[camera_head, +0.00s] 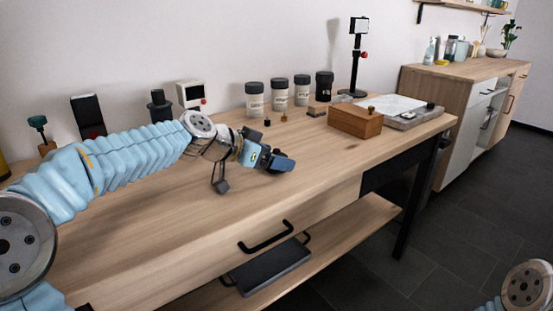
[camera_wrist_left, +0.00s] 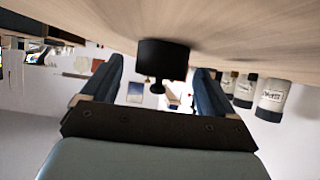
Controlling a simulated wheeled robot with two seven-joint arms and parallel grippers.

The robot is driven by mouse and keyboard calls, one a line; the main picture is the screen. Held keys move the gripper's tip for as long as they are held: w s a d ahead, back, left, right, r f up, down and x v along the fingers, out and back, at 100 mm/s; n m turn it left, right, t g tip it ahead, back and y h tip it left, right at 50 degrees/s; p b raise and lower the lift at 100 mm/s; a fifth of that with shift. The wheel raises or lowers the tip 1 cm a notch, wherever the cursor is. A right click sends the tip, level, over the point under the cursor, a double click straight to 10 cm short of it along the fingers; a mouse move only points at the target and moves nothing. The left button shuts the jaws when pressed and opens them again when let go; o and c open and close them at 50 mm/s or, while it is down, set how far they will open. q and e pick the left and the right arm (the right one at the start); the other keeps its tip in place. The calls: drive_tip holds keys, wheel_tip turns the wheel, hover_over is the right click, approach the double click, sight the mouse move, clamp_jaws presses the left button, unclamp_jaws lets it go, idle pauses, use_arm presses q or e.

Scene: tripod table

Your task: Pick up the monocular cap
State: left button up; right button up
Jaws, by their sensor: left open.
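A black, round-sided piece with a small knob (camera_wrist_left: 162,60) shows in the left wrist view, which is upside down. It stands on the table and looks like the monocular cap. It lies between the two dark blue fingers of my left gripper (camera_wrist_left: 160,88), which are apart, with a gap on each side. In the head view my left gripper (camera_head: 276,161) is low over the middle of the table, pointing right. There the black piece cannot be made out, apparently hidden by the fingers. My right gripper is out of view.
Several labelled jars (camera_head: 279,93) stand along the wall behind the gripper. A wooden box (camera_head: 355,121) and a grey tray (camera_head: 419,119) are to the right. A phone-like stand (camera_head: 358,52) rises at the back. The table front (camera_head: 300,195) is clear.

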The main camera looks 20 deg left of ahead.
use_arm(q)
drive_tip(key=c, duration=1.1)
